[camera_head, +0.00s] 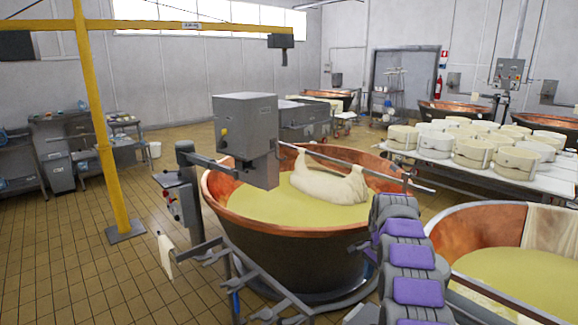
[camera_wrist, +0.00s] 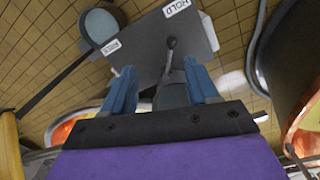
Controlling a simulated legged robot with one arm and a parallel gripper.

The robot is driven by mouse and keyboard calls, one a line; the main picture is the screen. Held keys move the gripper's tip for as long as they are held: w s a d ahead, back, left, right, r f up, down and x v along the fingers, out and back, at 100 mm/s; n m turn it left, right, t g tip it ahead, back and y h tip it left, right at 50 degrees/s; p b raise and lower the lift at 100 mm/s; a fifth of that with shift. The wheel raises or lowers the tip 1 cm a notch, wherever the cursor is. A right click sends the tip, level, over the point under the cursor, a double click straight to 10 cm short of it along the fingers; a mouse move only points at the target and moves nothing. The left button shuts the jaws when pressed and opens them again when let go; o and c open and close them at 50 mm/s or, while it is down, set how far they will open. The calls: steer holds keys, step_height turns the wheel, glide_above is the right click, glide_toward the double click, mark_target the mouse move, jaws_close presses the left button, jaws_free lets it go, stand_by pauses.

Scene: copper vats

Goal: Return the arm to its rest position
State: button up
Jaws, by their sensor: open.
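My arm (camera_head: 415,262), with grey links and purple pads, reaches up from the bottom right in the head view, in front of the copper vats. My gripper (camera_wrist: 160,67) shows in the wrist view with its two blue fingers apart. I see nothing clamped between them. A grey plate (camera_wrist: 140,47) with a "HOLD" label lies beyond the fingertips. A dark lever (camera_wrist: 171,45) on it appears in line with the gap between the fingers; I cannot tell how far off it is. The gripper's fingers cannot be made out in the head view.
A copper vat (camera_head: 290,235) with yellow liquid and a pale cloth bundle (camera_head: 330,182) stands mid-scene. Another vat (camera_head: 480,225) is at right. A yellow post (camera_head: 100,130) stands left. A table (camera_head: 500,178) holds several white moulds. Tiled floor (camera_head: 70,265) is open at left.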

steer(key=s+a+r+n+b, duration=0.1)
steer(key=s+a+r+n, duration=0.15)
steer(key=s, duration=0.55)
steer(key=s+a+r+n+b, duration=0.1)
steer(key=s+a+r+n, duration=0.2)
steer(key=s, duration=0.4)
steer(key=s+a+r+n+b, duration=0.1)
steer(key=s+a+r+n, duration=0.2)
steer(key=s, duration=0.5)
steer(key=s+a+f+n+b, duration=0.1)
steer(key=s+f, duration=0.1)
steer(key=s, duration=0.7)
steer(key=s+a+f+n+b, duration=0.1)
steer(key=s+f+n, duration=0.1)
steer(key=s, duration=0.8)
steer(key=s+a+f+n+g, duration=0.1)
steer(key=s+a+f+n, duration=0.1)
steer(key=s, duration=0.8)
steer(key=shift+s+f+b, duration=0.2)
steer(key=shift+f+b, duration=0.05)
steer(key=shift+b, duration=0.15)
